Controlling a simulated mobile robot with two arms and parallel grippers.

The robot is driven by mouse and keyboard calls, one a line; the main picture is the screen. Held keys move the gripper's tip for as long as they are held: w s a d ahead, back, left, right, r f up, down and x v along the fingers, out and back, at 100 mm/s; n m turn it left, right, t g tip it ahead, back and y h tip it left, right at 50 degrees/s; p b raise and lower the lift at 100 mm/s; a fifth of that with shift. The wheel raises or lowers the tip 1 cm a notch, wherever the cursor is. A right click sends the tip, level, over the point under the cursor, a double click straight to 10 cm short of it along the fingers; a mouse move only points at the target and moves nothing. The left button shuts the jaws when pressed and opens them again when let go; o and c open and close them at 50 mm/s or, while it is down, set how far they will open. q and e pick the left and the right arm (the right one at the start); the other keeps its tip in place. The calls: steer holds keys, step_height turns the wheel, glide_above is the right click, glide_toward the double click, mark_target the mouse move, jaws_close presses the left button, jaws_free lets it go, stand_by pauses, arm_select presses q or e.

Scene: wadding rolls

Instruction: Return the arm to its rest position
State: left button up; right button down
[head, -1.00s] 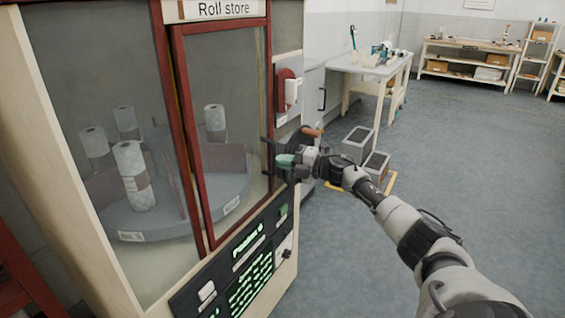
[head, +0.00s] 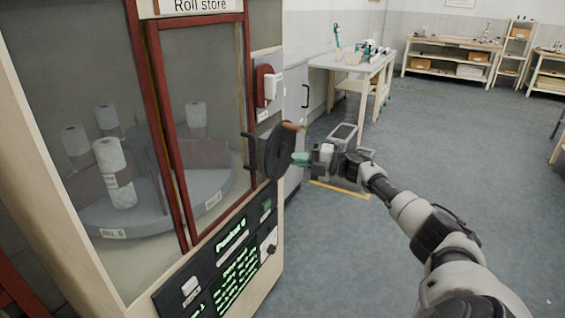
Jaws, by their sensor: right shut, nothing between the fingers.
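My right arm comes in from the lower right. My right gripper (head: 301,159) is shut and empty, in front of the Roll store cabinet. It shows close to the right edge of the black handwheel (head: 276,152) on the cabinet's side. A small gap seems to lie between them. The handwheel has an orange-brown handle (head: 293,126) at its top. My left gripper is not in view.
The Roll store cabinet (head: 139,150) fills the left, its red-framed glass door (head: 200,120) closed over several white rolls. A grey step unit (head: 343,140) stands behind my gripper. A workbench (head: 355,65) stands farther back. The floor (head: 450,150) to the right is clear.

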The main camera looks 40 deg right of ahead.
steer(key=shift+s+d+r, duration=0.15)
steer(key=shift+s+d, duration=0.95)
steer(key=shift+d, duration=0.1)
